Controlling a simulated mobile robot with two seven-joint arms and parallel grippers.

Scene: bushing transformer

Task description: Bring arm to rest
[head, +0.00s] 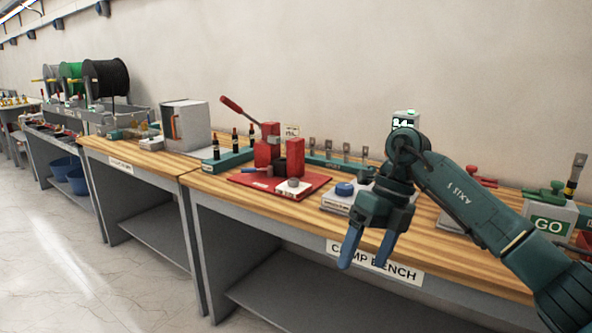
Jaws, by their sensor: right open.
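My right arm (468,203) comes in from the lower right and reaches left over the front of the wooden bench. My right gripper (364,262) points down with its two blue fingers spread apart and nothing between them. It hangs in front of the bench's front edge and covers part of the "CRIMP BENCH" label (408,273). My left arm and left gripper are not in view.
The bench (215,185) carries a red press (267,150) on a red plate, a pale device with a blue knob (345,190) close behind the gripper, and a "GO" box (549,222) at right. A second bench (108,148) and cable reels (106,78) stand left. The floor at left is clear.

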